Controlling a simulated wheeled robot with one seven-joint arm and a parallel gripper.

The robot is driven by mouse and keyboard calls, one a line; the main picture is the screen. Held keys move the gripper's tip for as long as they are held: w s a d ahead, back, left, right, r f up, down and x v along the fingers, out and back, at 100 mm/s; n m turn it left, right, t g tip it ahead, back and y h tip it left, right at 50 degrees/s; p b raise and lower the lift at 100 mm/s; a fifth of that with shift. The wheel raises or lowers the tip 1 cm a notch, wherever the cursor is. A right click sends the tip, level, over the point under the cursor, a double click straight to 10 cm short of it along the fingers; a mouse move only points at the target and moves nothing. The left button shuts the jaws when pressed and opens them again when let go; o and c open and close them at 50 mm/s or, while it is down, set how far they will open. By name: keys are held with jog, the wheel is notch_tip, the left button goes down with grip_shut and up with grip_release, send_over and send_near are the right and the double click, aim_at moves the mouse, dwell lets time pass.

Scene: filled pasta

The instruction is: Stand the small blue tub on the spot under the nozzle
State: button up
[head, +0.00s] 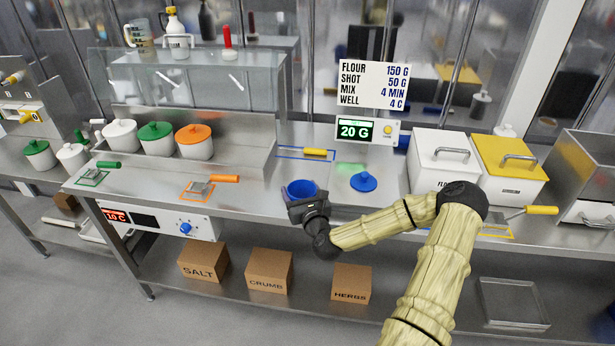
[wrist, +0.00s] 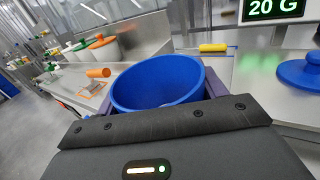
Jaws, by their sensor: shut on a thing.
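My gripper (head: 303,197) is shut on the small blue tub (head: 302,187) and holds it near the front edge of the steel counter, left of the blue lid. In the wrist view the tub (wrist: 158,84) fills the middle, open side up and slightly tilted in the picture, with dark fingers at its sides. It looks empty, though its bottom is partly hidden. I cannot tell whether its base touches the counter. I cannot make out a nozzle or the spot under it in either view.
The blue lid (head: 364,183) lies on the counter to the right. Behind it stands a scale display (head: 356,131) reading 20 G. A yellow-handled tool (head: 318,152) lies behind the tub, an orange-handled scoop (head: 212,183) to the left.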

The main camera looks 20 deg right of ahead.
jog(key=s+a+f, duration=0.4)
jog(key=a+f, duration=0.2)
jog(key=f, duration=0.1)
jog(key=s+a+f+n+y, duration=0.1)
jog(key=s+a+f, duration=0.2)
jog(key=a+f, duration=0.4)
jog(key=shift+s+f+y, duration=0.3)
jog(key=shift+s+f, duration=0.05)
jog(key=shift+f, duration=0.05)
